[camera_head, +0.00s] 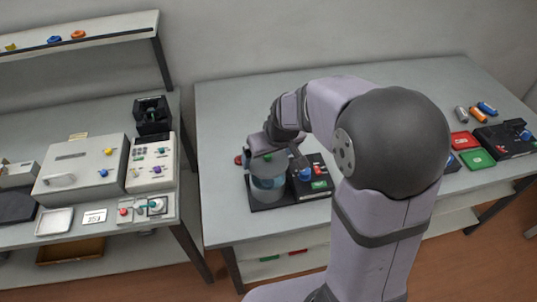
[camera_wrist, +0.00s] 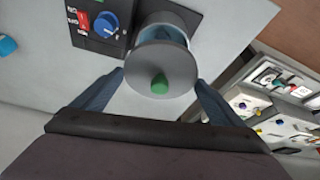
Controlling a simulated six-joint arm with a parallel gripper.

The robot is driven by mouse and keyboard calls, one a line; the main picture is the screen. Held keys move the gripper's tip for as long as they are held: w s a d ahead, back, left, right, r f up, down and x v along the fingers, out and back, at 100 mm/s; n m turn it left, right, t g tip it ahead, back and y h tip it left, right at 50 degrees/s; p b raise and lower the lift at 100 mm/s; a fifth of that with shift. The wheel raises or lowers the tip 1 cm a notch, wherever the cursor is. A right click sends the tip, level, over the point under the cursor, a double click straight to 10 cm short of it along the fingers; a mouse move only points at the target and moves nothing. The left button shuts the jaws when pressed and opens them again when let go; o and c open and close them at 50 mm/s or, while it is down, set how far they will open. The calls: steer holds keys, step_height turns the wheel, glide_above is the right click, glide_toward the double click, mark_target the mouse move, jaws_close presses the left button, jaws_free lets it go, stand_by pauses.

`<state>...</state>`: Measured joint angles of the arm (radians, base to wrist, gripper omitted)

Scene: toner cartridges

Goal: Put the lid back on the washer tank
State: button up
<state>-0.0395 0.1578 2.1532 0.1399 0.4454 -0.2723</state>
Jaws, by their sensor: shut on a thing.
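The washer tank (camera_head: 268,187) is a clear bluish cylinder on a dark base, on the right-hand table. In the wrist view its upper part (camera_wrist: 172,32) shows beyond the lid. The lid (camera_wrist: 172,62) is a grey disc with a green knob (camera_wrist: 160,84). My gripper (camera_wrist: 160,82) has one finger at each side of the lid and is shut on it. In the head view my gripper (camera_head: 264,150) is directly over the tank, and it hides much of the lid. I cannot tell whether the lid touches the tank's rim.
A control panel with a blue dial (camera_head: 306,174) and red switches stands right beside the tank. Red (camera_head: 460,141) and green trays and a black device (camera_head: 505,140) are at the table's right. A separate bench with a white machine (camera_head: 80,170) is at left.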

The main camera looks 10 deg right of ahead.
steer(key=shift+f+b, duration=2.55)
steer(key=shift+f, duration=0.6)
steer(key=shift+f, duration=0.15)
stand_by(0.5)
steer(key=o, duration=0.8)
steer(key=shift+r, duration=0.2)
steer(key=shift+r+p, duration=2.2)
steer(key=shift+r, duration=0.15)
steer(key=shift+c, duration=0.3)
